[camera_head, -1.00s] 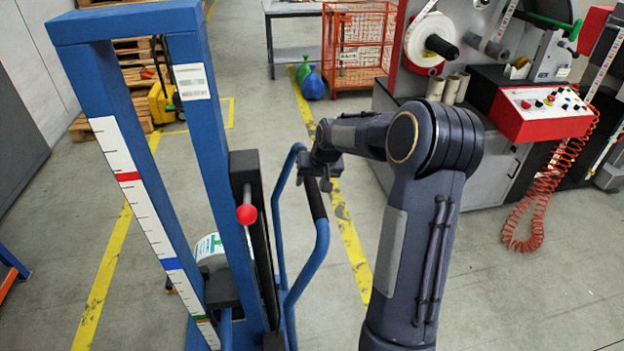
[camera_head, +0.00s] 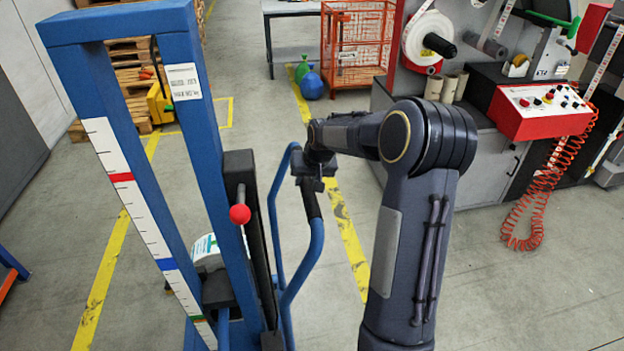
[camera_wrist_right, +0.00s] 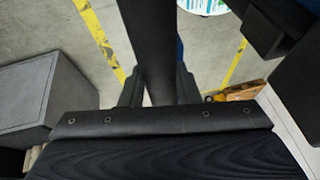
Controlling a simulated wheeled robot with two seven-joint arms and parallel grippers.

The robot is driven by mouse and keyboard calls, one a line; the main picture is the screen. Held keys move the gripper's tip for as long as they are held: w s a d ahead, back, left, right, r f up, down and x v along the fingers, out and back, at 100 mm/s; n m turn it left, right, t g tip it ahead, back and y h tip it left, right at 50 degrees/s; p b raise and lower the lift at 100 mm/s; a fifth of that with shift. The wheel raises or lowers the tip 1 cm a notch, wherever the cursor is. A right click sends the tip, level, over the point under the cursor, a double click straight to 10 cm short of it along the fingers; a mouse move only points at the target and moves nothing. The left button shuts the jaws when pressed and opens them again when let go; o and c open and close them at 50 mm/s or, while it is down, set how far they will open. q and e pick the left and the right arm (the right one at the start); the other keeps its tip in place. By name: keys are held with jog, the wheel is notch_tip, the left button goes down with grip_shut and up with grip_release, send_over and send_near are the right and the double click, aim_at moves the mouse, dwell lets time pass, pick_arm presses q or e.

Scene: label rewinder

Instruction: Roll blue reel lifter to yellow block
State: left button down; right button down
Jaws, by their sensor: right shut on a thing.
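The blue reel lifter (camera_head: 206,135) stands upright at the left of the head view, with a ruler strip on its post and a white reel (camera_head: 207,250) low behind it. My right gripper (camera_head: 313,184) is shut on the black grip of the lifter's handle (camera_head: 313,207). In the right wrist view the gripper (camera_wrist_right: 158,88) has its fingers either side of the black bar (camera_wrist_right: 150,35). A yellow thing (camera_head: 158,103) shows behind the lifter, by the pallets; I cannot tell if it is the yellow block. My left gripper is not in view.
Wooden pallets (camera_head: 128,62) stand at the back left. A red wire cage (camera_head: 352,50) and blue and green objects (camera_head: 312,86) are at the back. The machine with a red control panel (camera_head: 540,112) is at the right. Grey floor between is clear.

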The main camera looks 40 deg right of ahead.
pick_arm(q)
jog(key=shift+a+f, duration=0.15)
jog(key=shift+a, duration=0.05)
pick_arm(e)
jog(key=w+a, duration=0.7)
jog(key=a, duration=0.6)
jog(key=w+a, duration=0.7)
jog(key=a, duration=0.6)
jog(key=shift+a, duration=0.3)
jog(key=shift+w, duration=0.1)
jog(key=c, duration=1.4)
grip_release()
jog(key=shift+a, duration=0.1)
jog(key=o, duration=0.3)
jog(key=shift+w, duration=0.1)
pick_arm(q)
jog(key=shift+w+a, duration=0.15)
